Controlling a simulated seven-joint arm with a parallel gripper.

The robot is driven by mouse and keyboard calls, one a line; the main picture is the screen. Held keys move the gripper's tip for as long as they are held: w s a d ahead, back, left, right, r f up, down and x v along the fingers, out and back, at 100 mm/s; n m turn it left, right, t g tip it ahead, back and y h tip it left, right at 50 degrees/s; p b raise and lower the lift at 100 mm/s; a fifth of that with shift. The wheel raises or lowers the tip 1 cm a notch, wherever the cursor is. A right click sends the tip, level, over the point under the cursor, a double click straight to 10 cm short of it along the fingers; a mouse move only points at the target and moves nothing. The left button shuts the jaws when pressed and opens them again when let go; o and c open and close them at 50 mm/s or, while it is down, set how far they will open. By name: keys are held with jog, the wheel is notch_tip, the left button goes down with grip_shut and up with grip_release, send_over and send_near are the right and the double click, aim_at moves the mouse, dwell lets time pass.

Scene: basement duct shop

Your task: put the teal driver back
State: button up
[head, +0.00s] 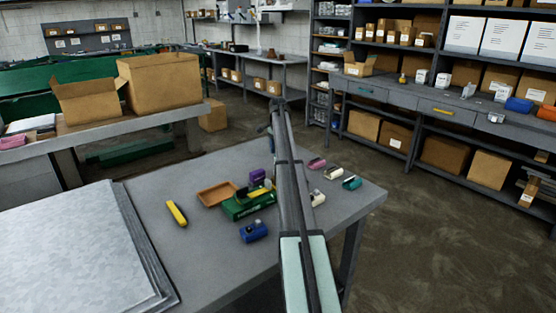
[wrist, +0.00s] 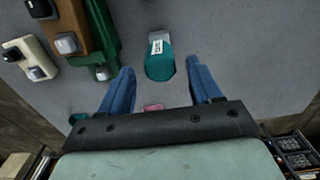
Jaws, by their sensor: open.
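In the wrist view, a rounded teal tool (wrist: 160,66) with a white label and grey end lies on the grey tabletop, between the fingertips in the picture. My gripper (wrist: 160,64) is open, its two blue fingers on either side; I cannot tell how far above it they are. A smaller teal piece (wrist: 78,118) shows beside the left finger, and a pink piece (wrist: 152,107) shows near the palm. In the head view, a teal tool (head: 352,183) lies near the table's right corner. My arm hides the gripper there. A green case (head: 248,206) stands left of my arm.
A brown tray (head: 217,193), yellow tool (head: 176,213), blue tool (head: 254,231) and purple tool (head: 257,175) are left of my arm. Pink (head: 317,163) and cream (head: 333,173) tools lie right of it. Metal sheets (head: 70,245) cover the table's left side.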

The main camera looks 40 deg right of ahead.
notch_tip(320, 180, up, 7)
jog(key=shift+f, duration=0.1)
dwell(0.5)
